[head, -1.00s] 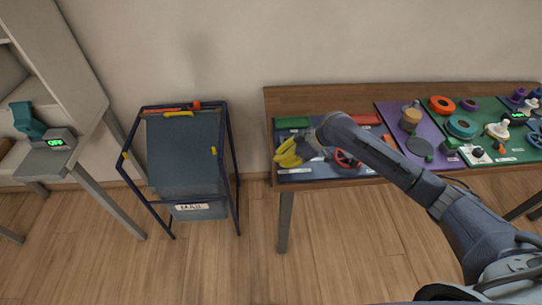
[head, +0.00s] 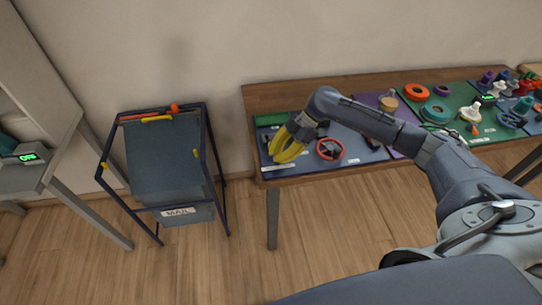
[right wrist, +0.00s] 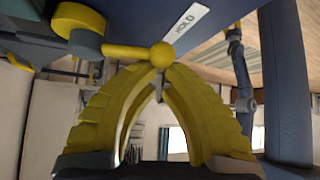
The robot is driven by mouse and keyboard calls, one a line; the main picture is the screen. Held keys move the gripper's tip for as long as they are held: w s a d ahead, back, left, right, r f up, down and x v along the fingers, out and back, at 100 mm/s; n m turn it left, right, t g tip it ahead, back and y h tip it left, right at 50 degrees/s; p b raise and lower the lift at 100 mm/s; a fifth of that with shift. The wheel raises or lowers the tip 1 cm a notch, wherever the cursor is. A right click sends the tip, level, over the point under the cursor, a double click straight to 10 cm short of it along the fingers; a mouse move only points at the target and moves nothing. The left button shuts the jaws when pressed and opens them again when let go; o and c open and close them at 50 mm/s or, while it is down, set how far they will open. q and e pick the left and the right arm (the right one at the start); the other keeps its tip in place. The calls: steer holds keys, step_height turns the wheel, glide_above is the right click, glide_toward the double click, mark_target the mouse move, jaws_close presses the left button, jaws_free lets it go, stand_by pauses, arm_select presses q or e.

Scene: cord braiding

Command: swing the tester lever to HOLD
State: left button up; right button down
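A white HOLD label (right wrist: 187,27) is on the dark panel close to the ball. My right gripper (right wrist: 160,70) has its yellow fingertips together right at the ball; I cannot tell whether they touch it. In the head view my right gripper (head: 284,158) points down over the left end of the blue board (head: 362,153) and hides the lever there. My left gripper is out of view.
A red handwheel (head: 330,149) stands just right of my right gripper. Purple and green boards with rings and knobs (head: 417,92) lie farther right on the wooden table (head: 262,98). A framed bin labelled MAIL (head: 178,212) stands left, with open floor between.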

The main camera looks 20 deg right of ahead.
steer(key=shift+s+d, duration=0.1)
steer(key=shift+d, duration=0.65)
stand_by(0.3)
